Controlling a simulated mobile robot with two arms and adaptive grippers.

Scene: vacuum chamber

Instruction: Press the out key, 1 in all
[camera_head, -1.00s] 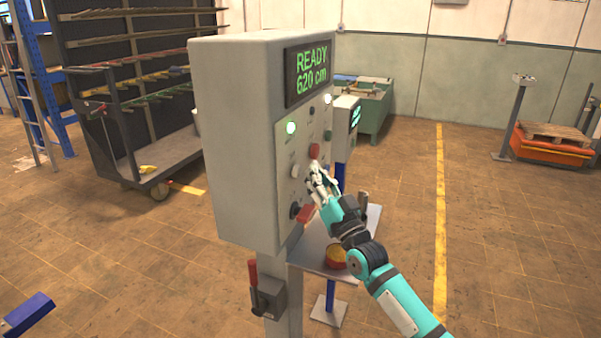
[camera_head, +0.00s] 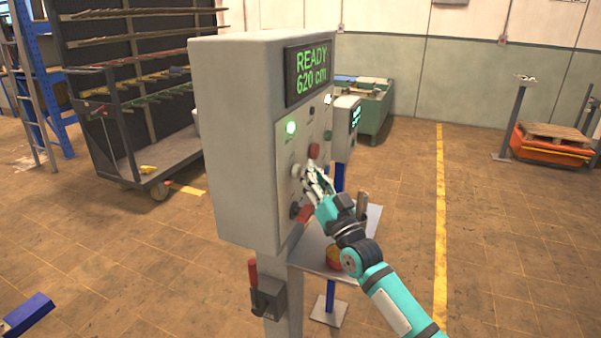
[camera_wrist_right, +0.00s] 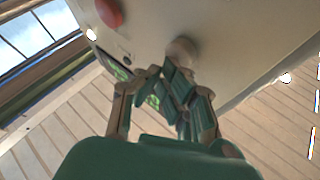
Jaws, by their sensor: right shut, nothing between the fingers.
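The grey control cabinet (camera_head: 232,140) stands in the middle of the head view, with a green display (camera_head: 306,75) reading "READY 620 cm". Its panel carries a pale round key (camera_head: 296,171), a red button (camera_head: 314,150) and a dark knob (camera_head: 295,210). The key labels are too small to read, so I cannot tell which is the out key. My right gripper (camera_head: 307,172) is shut and empty, its fingertips close to the pale key. In the right wrist view the pale key (camera_wrist_right: 182,50) is just beyond the fingertips (camera_wrist_right: 172,76); contact is unclear. My left gripper is out of view.
A red-handled switch box (camera_head: 268,294) is on the post below. A small shelf (camera_head: 312,252) sits under my right arm.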

